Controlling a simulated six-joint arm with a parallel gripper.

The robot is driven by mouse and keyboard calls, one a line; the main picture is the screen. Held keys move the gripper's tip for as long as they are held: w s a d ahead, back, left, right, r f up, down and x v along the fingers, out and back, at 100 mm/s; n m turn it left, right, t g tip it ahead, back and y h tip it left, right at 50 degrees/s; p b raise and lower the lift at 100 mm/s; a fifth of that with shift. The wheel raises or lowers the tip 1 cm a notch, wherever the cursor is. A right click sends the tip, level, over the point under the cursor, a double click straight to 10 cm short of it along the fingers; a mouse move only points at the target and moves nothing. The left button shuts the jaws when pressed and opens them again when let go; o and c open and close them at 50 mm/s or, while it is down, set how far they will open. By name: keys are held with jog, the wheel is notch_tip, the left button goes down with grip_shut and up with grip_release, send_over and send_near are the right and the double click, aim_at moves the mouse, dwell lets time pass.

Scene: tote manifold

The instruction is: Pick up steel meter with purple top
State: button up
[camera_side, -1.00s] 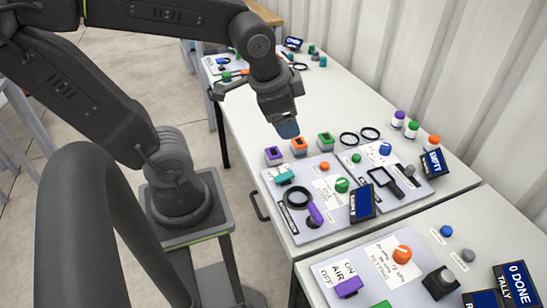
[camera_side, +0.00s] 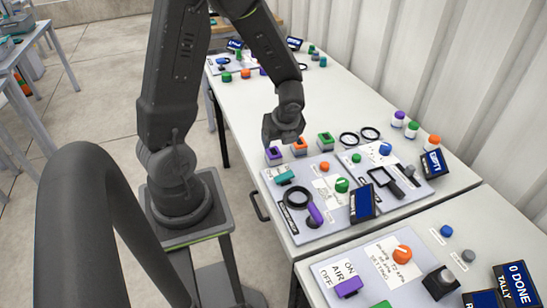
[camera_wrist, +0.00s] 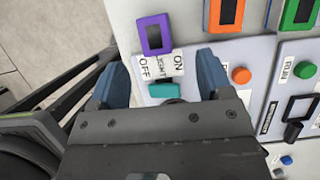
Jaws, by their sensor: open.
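The meter with the purple top (camera_side: 273,156) stands upright on the white table, leftmost of three similar meters. In the wrist view its purple frame around a dark window (camera_wrist: 154,36) shows just beyond my fingertips, near the table's edge. My gripper (camera_side: 279,139) is just above this meter in the side view, and hides part of it. In the wrist view my gripper (camera_wrist: 160,75) has its two blue fingers spread wide with nothing between them. Whether a finger touches the meter cannot be told.
The orange-topped meter (camera_side: 299,147) and green-topped meter (camera_side: 325,143) stand close to the right. A panel (camera_side: 270,189) with a teal switch (camera_wrist: 165,90), knobs and a round ring lies in front. Two black rings (camera_side: 349,139) lie behind.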

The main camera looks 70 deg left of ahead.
aim_at(274, 152)
jog(key=x, duration=0.2)
jog(key=shift+a+f, duration=0.2)
jog(key=shift+f, duration=0.15)
jog(key=shift+s+d+x, duration=0.1)
jog(key=shift+s+x, duration=0.05)
jog(key=shift+x, duration=0.75)
jog(key=shift+s+d+x, duration=0.1)
jog(key=shift+x, duration=0.8)
jog(key=shift+s+d+x, duration=0.1)
jog(key=shift+s+x, duration=0.05)
jog(key=shift+x, duration=0.75)
jog(key=shift+c, duration=0.3)
jog(key=c, duration=1)
